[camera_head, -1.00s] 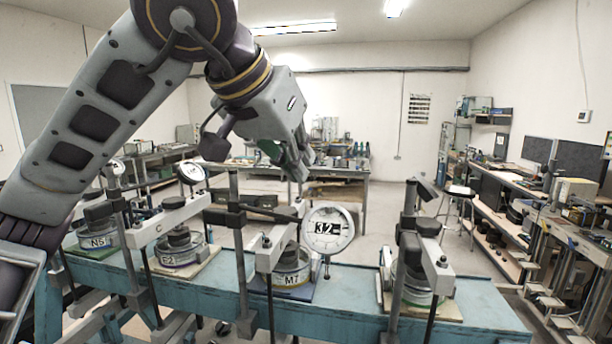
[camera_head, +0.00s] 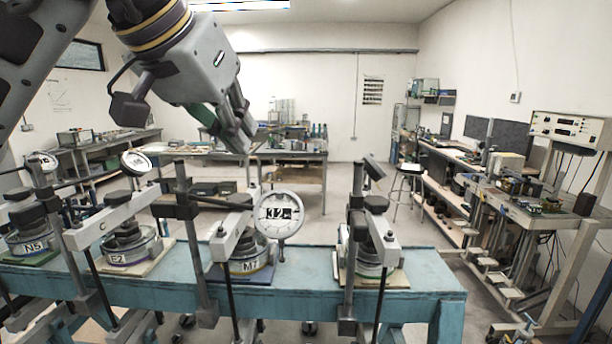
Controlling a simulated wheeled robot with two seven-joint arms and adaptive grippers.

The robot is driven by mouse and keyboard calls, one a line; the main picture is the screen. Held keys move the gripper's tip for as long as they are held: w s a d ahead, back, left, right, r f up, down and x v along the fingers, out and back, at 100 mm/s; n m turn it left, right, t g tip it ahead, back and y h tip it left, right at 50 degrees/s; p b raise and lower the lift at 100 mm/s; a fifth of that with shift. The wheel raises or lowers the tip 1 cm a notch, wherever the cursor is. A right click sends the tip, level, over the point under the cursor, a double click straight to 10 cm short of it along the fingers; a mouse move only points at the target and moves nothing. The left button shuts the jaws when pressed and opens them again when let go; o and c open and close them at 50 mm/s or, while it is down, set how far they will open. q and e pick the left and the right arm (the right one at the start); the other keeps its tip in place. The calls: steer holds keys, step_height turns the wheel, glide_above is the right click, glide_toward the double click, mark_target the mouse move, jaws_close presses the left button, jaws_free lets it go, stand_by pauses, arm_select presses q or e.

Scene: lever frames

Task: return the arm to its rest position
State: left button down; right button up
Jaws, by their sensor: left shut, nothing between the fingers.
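My left arm comes in from the upper left, and its gripper (camera_head: 241,134) hangs above the bench, pointing down and right. Its fingers are together with nothing held. In the picture the fingertips lie above the dial gauge marked 32 (camera_head: 279,213), apart from it. The teal bench (camera_head: 420,294) carries several lever frames, with cells labelled N5 (camera_head: 34,246), E2 (camera_head: 118,256) and M7 (camera_head: 250,267). Another lever frame (camera_head: 371,235) stands at the right end; its cell's label cannot be read. My right gripper does not show.
Two more dial gauges (camera_head: 136,162) stand at the left. A stool (camera_head: 405,183) and a side bench with instruments (camera_head: 540,207) are to the right. A back table (camera_head: 292,153) stands beyond open floor. The bench's right end is bare.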

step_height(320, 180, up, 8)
steer(key=p, duration=0.7)
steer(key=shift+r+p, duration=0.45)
steer(key=shift+p, duration=0.15)
